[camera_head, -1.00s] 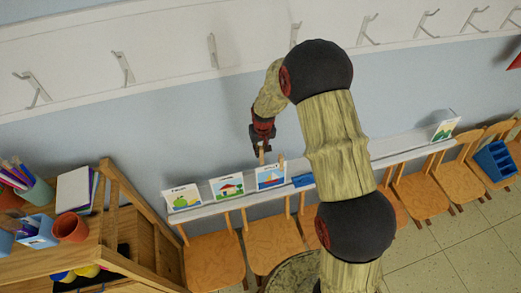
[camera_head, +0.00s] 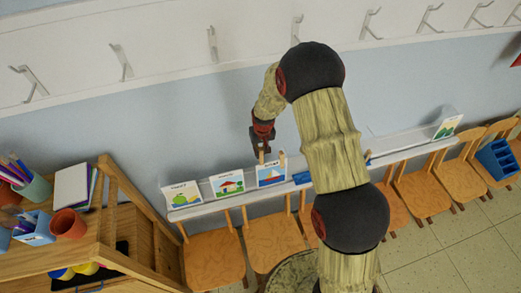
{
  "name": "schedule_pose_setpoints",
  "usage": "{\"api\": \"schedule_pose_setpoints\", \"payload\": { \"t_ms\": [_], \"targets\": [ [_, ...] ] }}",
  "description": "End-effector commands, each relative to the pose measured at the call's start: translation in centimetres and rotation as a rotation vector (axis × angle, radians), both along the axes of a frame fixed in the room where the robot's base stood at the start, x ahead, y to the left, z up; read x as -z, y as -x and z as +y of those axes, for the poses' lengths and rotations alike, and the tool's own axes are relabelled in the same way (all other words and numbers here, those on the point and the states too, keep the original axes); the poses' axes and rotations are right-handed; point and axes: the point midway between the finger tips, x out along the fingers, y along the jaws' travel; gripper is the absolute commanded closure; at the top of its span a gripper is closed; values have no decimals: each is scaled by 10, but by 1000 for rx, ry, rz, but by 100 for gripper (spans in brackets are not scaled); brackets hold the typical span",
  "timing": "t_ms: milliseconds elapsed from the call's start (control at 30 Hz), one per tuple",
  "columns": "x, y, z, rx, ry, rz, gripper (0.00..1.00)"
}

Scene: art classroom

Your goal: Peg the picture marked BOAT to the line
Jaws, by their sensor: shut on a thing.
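The boat picture (camera_head: 271,175), a white card with a sailboat on blue, stands on the narrow white wall ledge; its small lettering is hard to read. My gripper (camera_head: 262,147) points down at the card's top left corner. It is shut on a wooden peg (camera_head: 261,157), whose lower end meets the card's top edge; I cannot tell how firmly it grips the card. A second wooden peg (camera_head: 282,158) shows at the top right corner. No line can be made out in this view.
A blue box (camera_head: 302,178) sits right of the boat. Chairs (camera_head: 275,235) line the wall below. A wooden shelf (camera_head: 140,230) stands at left. Hooks (camera_head: 122,65) line the wall above.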

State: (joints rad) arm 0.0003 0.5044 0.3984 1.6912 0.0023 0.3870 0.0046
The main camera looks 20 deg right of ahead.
Motion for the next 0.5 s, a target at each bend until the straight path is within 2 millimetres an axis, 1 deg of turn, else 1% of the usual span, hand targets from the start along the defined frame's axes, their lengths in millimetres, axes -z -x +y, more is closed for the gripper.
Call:
{"api": "schedule_pose_setpoints", "payload": {
  "t_ms": [500],
  "targets": [
    [25, 3, 0, 0, 0, -1, 100]
  ]
}}
